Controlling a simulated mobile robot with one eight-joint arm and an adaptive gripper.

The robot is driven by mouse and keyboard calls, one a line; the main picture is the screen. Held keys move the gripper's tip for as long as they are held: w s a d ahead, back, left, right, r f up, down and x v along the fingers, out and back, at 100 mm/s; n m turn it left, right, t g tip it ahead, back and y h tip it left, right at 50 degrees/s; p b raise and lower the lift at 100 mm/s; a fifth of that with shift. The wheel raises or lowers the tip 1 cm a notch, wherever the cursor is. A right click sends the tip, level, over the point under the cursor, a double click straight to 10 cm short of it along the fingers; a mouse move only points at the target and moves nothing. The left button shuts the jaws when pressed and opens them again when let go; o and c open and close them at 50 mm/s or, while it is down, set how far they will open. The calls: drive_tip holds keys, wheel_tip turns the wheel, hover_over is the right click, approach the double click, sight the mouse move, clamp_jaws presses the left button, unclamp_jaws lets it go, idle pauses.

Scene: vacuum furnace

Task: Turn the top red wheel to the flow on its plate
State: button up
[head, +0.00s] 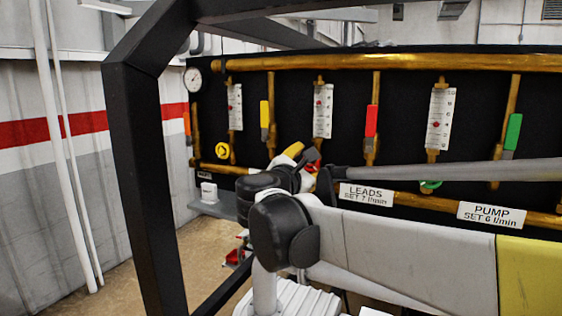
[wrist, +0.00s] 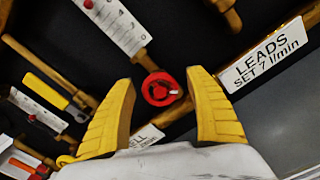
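A red wheel (wrist: 160,89) sits between the yellow fingers of my gripper (wrist: 160,82) in the wrist view. The fingers are apart, with narrow dark gaps to the wheel on both sides; whether they reach around it in depth I cannot tell. The white plate (wrist: 264,55) reading LEADS SET 7 l/min is right of the wheel; it also shows in the head view (head: 367,194). A white flow scale (wrist: 112,22) stands above the wheel; in the head view this scale (head: 322,111) has a red float. My gripper (head: 305,155) mostly hides the wheel there.
A yellow-handled valve (head: 265,114) and a red-handled valve (head: 371,121) flank the scale. A yellow wheel (head: 222,150) is further left, a green wheel (head: 430,185) further right. The PUMP plate (head: 491,214) reads SET 6 l/min. A black frame post (head: 145,190) stands left of my arm.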

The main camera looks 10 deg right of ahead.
drive_tip(key=v, duration=1.2)
drive_tip(key=shift+d+f, duration=0.1)
drive_tip(key=s+d+f+m+g+y, duration=0.25)
drive_tip(key=s+d+f+m, duration=0.25)
drive_tip(key=f, duration=0.4)
drive_tip(key=s+d+f+m+g+y, duration=0.2)
drive_tip(key=s+d+f+m+g, duration=0.3)
drive_tip(key=f, duration=0.4)
drive_tip(key=s+a+f+m+y, duration=0.3)
drive_tip(key=s+f+m+y, duration=0.3)
drive_tip(key=s+f+m, duration=0.6)
wheel_tip(320, 180, down, 36)
drive_tip(key=w+b, duration=0.1)
drive_tip(key=b, duration=3.6)
drive_tip(key=shift+w+a+m, duration=0.25)
drive_tip(key=shift+w+m, duration=0.05)
drive_tip(key=shift+w, duration=0.05)
